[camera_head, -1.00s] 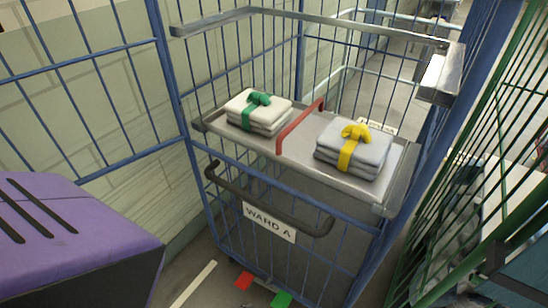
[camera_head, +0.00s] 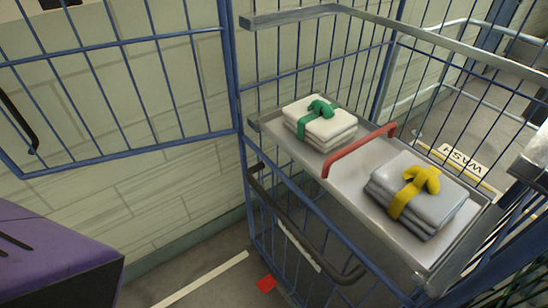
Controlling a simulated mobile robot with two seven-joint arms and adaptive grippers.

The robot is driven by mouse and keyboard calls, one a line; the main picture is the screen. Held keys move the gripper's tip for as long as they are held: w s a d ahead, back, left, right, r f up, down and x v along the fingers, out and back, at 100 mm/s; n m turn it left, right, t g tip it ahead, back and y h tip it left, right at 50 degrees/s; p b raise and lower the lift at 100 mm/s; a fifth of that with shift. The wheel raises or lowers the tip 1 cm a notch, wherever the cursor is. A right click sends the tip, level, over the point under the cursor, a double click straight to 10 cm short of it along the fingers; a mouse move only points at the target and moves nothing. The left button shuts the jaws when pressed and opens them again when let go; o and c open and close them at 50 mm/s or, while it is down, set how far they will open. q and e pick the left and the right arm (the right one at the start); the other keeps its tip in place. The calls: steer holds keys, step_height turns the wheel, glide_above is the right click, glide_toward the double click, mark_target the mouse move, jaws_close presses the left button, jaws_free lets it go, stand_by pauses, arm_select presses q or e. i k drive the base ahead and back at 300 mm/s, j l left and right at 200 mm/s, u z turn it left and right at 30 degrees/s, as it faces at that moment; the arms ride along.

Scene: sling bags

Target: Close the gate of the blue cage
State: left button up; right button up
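The blue cage (camera_head: 240,95) stands right of centre, seen from above. Its upper gate (camera_head: 110,155), a blue barred panel, is swung out to the left from the cage's left front post, so the upper front is open. A black handle (camera_head: 20,125) is on the gate's far left side. The lower front panel (camera_head: 335,235) is upright across the cage, with a dark curved bar (camera_head: 300,235) and a white sign seen edge-on. Neither of my grippers is in view.
The cage's metal shelf (camera_head: 270,128) holds a white folded stack (camera_head: 318,125), a red divider (camera_head: 360,150) and a grey folded stack (camera_head: 420,190). A purple block (camera_head: 60,260) fills the lower left. A pale wall stands behind the gate. A red floor marker (camera_head: 266,284) lies by the cage.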

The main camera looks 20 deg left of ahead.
mark_target(234, 101)
steer(key=i+j+u, duration=0.1)
steer(key=u, duration=0.3)
steer(key=i+j+u, duration=0.1)
steer(key=j+u, duration=0.3)
steer(key=i+u, duration=0.15)
steer(key=u, duration=0.3)
